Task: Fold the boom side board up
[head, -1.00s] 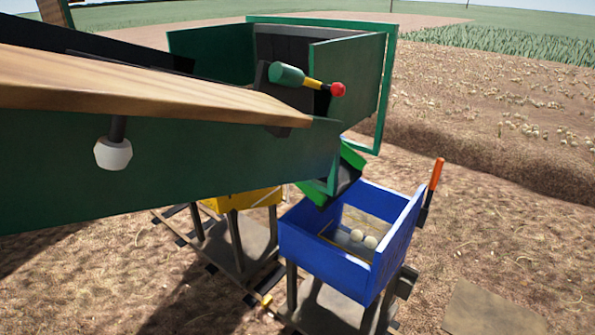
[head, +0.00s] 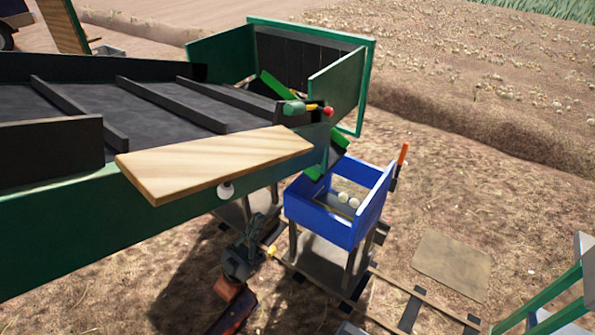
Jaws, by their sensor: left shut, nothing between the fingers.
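The boom side board (head: 215,165) is a pale wooden plank on the near edge of the green boom (head: 110,225). It lies folded outward, nearly flat, overhanging the boom's green side. A white round knob (head: 226,190) shows under its outer edge. My left gripper (head: 257,226) is dark and shut, with nothing in it. It points up from below, lower in the picture than the board and knob and apart from them. A green, yellow and red handle (head: 308,109) sits beyond the board's far end. My right gripper is not in view.
A blue bin (head: 320,215) with white onions stands on a trolley below the boom's end. An orange handle (head: 402,155) rises beside it. A green frame (head: 545,310) is at the lower right.

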